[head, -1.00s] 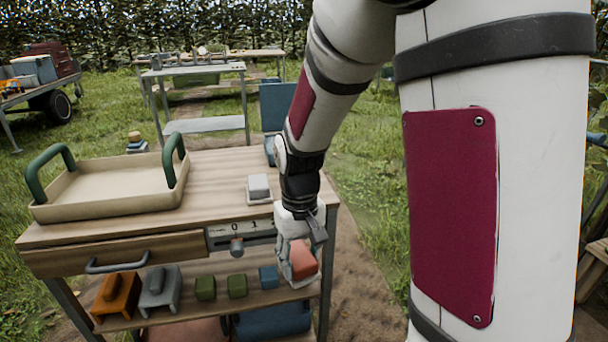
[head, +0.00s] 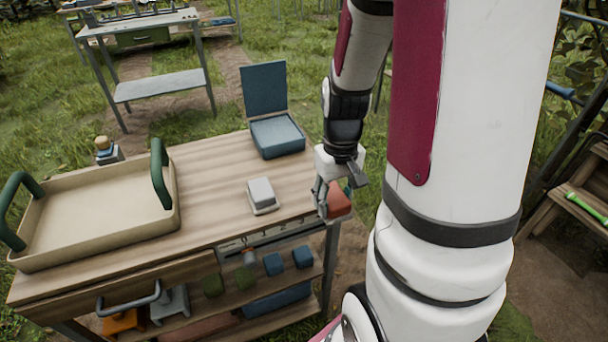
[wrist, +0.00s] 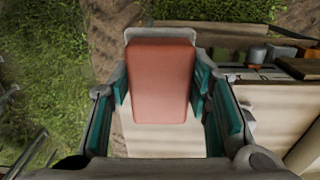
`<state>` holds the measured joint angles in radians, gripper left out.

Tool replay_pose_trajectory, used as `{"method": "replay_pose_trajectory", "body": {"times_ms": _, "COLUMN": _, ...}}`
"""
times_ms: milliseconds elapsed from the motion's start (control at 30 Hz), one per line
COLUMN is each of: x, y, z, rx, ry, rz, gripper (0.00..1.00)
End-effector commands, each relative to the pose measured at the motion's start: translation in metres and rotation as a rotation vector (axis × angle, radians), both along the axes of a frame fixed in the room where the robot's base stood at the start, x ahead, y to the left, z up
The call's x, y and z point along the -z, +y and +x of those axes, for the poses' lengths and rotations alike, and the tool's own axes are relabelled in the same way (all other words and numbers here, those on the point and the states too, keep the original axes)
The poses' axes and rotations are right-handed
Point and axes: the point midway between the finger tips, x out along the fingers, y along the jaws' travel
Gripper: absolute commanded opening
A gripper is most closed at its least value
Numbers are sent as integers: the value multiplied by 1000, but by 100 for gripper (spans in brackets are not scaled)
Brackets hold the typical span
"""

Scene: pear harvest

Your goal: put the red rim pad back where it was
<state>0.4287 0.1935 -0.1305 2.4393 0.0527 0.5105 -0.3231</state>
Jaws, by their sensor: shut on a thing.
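The red rim pad (head: 339,200) is a small red block with a pale grey backing. My gripper (head: 331,196) is shut on it beside the right end of the wooden workbench (head: 213,215). In the wrist view the pad (wrist: 160,82) sits between the teal finger pads of my gripper (wrist: 161,92), its red face towards the camera. In the head view the fingers and wrist hide part of the pad.
A grey-white block (head: 261,194) lies on the bench near my gripper. An open blue box (head: 277,136) stands at the back right. A cream tray (head: 98,248) with green handles fills the left. Green blocks (head: 214,285) and blue blocks (head: 273,264) sit on the shelf below.

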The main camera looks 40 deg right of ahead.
Motion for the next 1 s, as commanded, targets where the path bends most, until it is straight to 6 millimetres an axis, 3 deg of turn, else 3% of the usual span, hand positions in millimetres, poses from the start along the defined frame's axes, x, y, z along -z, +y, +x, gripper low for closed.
{"method": "replay_pose_trajectory", "body": {"times_ms": 300, "x": 9, "y": -20, "z": 78, "rx": -1, "ry": 0, "rz": 0, "gripper": 18}}
{"method": "replay_pose_trajectory", "body": {"times_ms": 500, "x": 12, "y": -30, "z": 116, "rx": -1, "ry": -1, "rz": 0, "gripper": 18}}
{"method": "replay_pose_trajectory", "body": {"times_ms": 767, "x": 17, "y": -33, "z": 130, "rx": 1, "ry": 1, "rz": 1, "gripper": 18}}
{"method": "replay_pose_trajectory", "body": {"times_ms": 1000, "x": 47, "y": -33, "z": 129, "rx": 0, "ry": 3, "rz": 1, "gripper": 18}}
